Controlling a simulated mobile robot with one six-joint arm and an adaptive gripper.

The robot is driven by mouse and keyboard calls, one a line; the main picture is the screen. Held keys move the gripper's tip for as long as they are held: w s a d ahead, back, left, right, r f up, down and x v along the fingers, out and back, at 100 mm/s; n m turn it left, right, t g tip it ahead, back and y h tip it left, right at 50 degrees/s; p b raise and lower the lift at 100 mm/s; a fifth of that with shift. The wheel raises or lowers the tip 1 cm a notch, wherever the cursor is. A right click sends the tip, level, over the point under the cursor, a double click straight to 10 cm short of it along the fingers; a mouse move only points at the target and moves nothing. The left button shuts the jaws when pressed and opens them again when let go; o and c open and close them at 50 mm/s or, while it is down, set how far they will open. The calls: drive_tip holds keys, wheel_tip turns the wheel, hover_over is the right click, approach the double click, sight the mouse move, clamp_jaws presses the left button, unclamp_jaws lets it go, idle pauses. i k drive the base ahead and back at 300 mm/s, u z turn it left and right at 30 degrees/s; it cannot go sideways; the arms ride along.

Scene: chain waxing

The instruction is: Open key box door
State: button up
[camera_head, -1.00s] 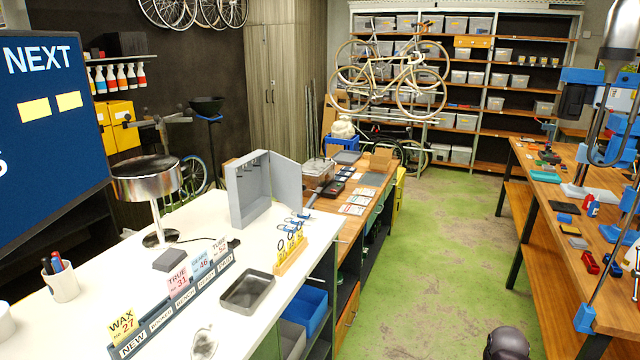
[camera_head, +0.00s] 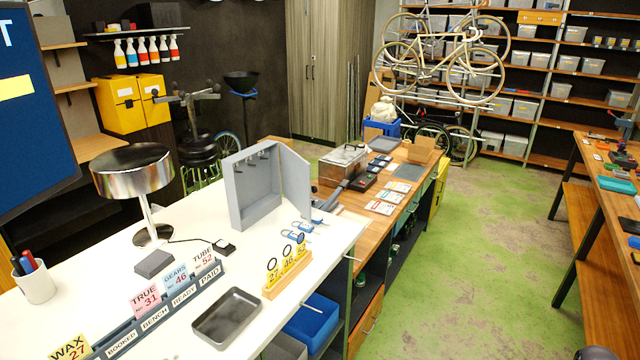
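The grey key box (camera_head: 252,190) stands upright on the white counter, its open front facing right and toward me. Small hooks show on its inner back wall. Its grey door (camera_head: 295,182) is swung out from the box's far right edge and stands open, showing the interior. No keys are clearly visible on the hooks. My gripper is not in view.
Blue-tagged keys (camera_head: 304,226) lie right of the box on the white counter (camera_head: 225,262). A wooden stand (camera_head: 287,275) with yellow number tags, a dark tray (camera_head: 227,318), a card rack (camera_head: 150,320) and a chrome lamp (camera_head: 132,172) stand nearby. Green floor (camera_head: 475,265) lies open to the right.

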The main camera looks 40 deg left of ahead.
sight(297, 187)
drive_tip(key=u, duration=0.4)
drive_tip(key=i, duration=1)
drive_tip(key=u, duration=0.5)
